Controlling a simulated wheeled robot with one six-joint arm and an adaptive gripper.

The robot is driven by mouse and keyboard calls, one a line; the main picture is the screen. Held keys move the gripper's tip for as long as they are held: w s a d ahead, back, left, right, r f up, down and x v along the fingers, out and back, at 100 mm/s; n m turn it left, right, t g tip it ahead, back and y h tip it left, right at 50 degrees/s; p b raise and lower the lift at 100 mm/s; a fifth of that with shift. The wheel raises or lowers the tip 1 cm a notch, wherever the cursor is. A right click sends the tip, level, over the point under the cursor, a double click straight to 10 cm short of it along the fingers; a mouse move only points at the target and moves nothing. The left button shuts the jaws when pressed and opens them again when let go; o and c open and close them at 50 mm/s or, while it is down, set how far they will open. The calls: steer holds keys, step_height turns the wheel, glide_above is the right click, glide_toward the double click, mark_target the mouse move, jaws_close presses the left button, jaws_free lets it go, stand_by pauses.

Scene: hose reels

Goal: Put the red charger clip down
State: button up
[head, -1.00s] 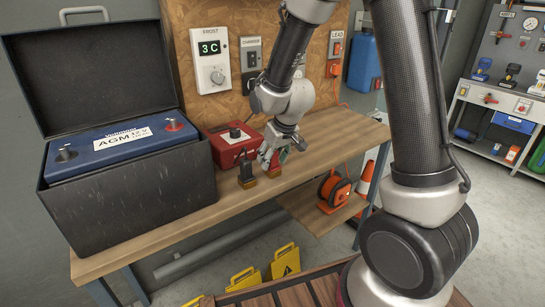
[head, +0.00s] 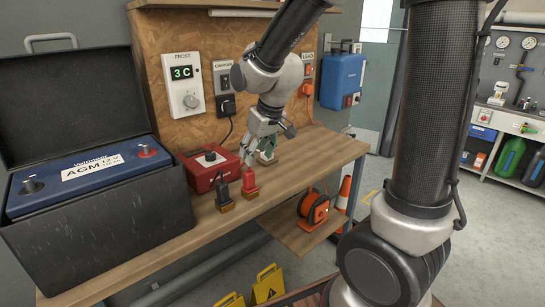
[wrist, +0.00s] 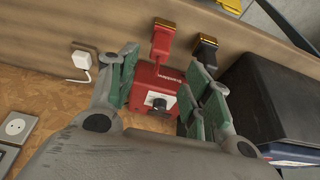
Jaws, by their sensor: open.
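The red charger clip (head: 249,184) stands upright on the wooden bench, its brass-coloured jaw end down on the bench top. The black clip (head: 222,193) stands just left of it, apart from it. My gripper (head: 265,153) is open and empty, behind and above the red clip and clear of it. In the wrist view the red clip (wrist: 162,43) shows beyond the spread green-padded fingers (wrist: 166,60), with the black clip (wrist: 205,49) to its right. The red charger box (head: 207,168) sits behind the clips; it also shows between the fingers in the wrist view (wrist: 149,78).
An open black box (head: 110,225) with a blue battery (head: 85,175) stands at the bench's left. An orange hose reel (head: 312,207) sits on the lower shelf at right.

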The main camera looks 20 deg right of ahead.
steer(key=s+d+r+m, duration=0.1)
steer(key=s+d+r, duration=0.2)
steer(key=s, duration=0.4)
steer(key=s+d+r+m+h, duration=0.1)
steer(key=s+d+r, duration=0.2)
steer(key=s+d, duration=0.2)
steer(key=s+d+r+m, duration=0.1)
steer(key=s+d+r, duration=0.2)
steer(key=s, duration=0.7)
steer(key=shift+s+d+m, duration=0.3)
steer(key=shift+d, duration=0.5)
steer(key=shift+o, duration=0.4)
